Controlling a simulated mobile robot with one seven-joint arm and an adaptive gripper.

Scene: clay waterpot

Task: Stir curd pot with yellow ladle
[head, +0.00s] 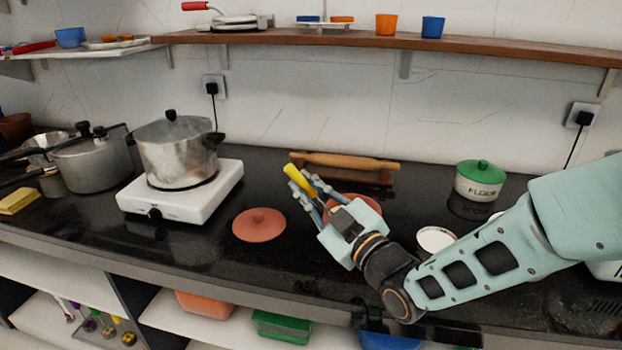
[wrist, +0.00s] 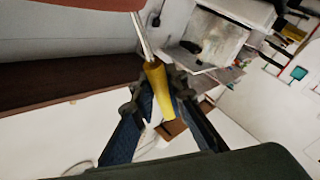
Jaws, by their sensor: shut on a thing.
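My gripper (head: 308,187) is over the middle of the counter, shut on the yellow handle of the ladle (head: 298,180). In the wrist view, the yellow handle (wrist: 160,95) sits between my fingers (wrist: 158,86), and the thin metal shaft runs up the picture. The ladle's bowl is not seen. A reddish clay pot (head: 372,203) stands behind my gripper, mostly hidden by it. A clay-coloured surface (wrist: 80,5) shows at the top of the wrist view, near the shaft. I cannot tell whether the ladle is inside the pot. A round clay lid (head: 259,224) lies on the counter to the left.
A steel pot (head: 176,152) stands on a white stove (head: 222,180) at left. A rolling pin (head: 345,161) lies behind my gripper. A white pot with a green lid (head: 480,182) and a white round lid (head: 436,239) are at right. A wooden shelf (head: 470,41) runs above.

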